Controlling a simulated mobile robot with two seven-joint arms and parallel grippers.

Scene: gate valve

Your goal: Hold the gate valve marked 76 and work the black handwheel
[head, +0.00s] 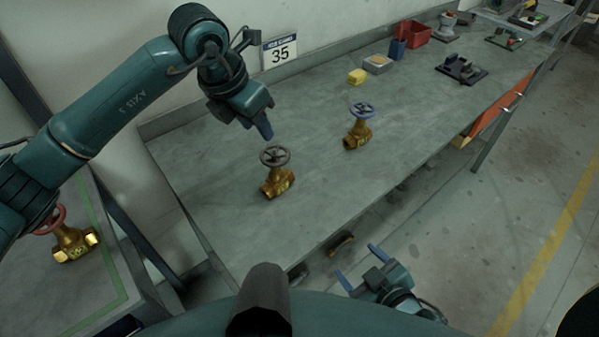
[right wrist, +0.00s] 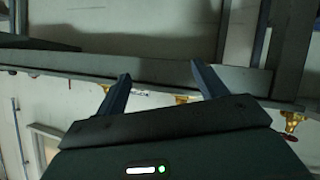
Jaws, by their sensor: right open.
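A brass gate valve (head: 277,183) with a black handwheel (head: 275,156) stands upright on the grey workbench in the head view. Its body has a marking too small to read with certainty. My left gripper (head: 264,130) hangs above and slightly left of the black handwheel, apart from it; whether its fingers are open is unclear. My right gripper (head: 360,268) is low in front of the bench edge, with its two blue fingers apart and nothing between them. The right wrist view shows the same spread fingers (right wrist: 160,88), with brass parts small and distant behind them.
A brass valve with a blue handwheel (head: 358,130) stands right of the black-wheeled one. A valve with a red handwheel (head: 70,240) is on a side table at left. A yellow block (head: 357,76), tray (head: 378,63) and red bin (head: 415,34) sit farther back. Bench (head: 215,215) is clear around the black-wheeled valve.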

